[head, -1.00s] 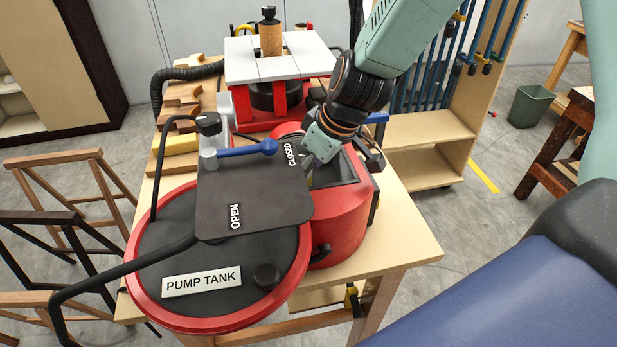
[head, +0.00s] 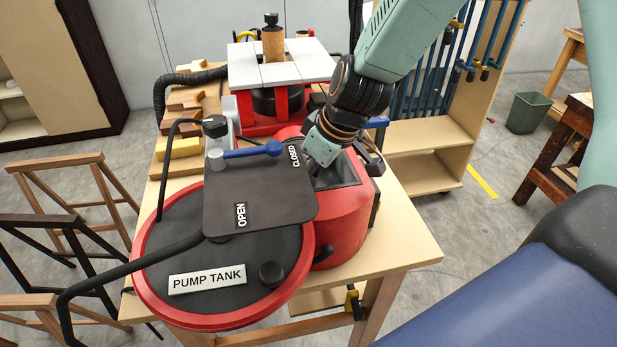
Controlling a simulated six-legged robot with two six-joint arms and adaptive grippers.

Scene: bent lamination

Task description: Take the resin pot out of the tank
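The red pump tank has a round dark lid labelled PUMP TANK (head: 208,281) at front left. A red body with a dark rectangular opening (head: 345,176) stands behind it to the right. A dark plate (head: 255,200) marked OPEN and CLOSED sits between them, with a blue lever (head: 253,152) pointing towards CLOSED. My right gripper (head: 318,163) reaches down from the upper right at the opening's left side, close to the plate's CLOSED end. Its fingertips are partly hidden, so I cannot tell whether it is open or shut. I cannot make out the resin pot. My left gripper is out of view.
A red machine with a white top (head: 280,66) stands behind the tank on the wooden bench (head: 400,250). Black hoses run along the left side. Wooden trestles (head: 70,190) stand at left. A clamp rack (head: 430,130) stands behind at right.

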